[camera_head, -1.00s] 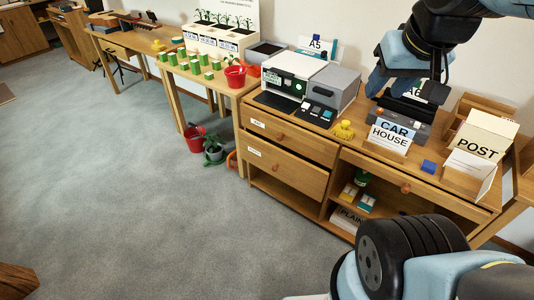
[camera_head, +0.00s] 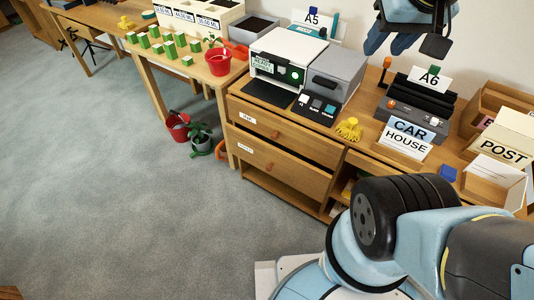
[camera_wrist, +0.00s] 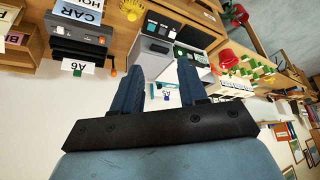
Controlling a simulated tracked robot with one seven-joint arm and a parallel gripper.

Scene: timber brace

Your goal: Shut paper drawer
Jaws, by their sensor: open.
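The wooden cabinet has an upper drawer (camera_head: 300,145) and a lower drawer (camera_head: 285,172) at its left, each with an orange knob and a small white label. The lower drawer front appears to stand out a little from the cabinet; how far is hard to tell. The label words are too small to read. My gripper (camera_head: 404,45) is high above the cabinet's right part, at the top edge of the head view, well away from both drawers. In the wrist view my gripper (camera_wrist: 158,78) shows two spread blue fingers with nothing between them.
On the cabinet stand a printer (camera_head: 288,62), a yellow figure (camera_head: 349,129), a dark A6 machine (camera_head: 416,105), a CAR HOUSE card (camera_head: 405,138) and a POST box (camera_head: 500,150). Carpet before the drawers is clear.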

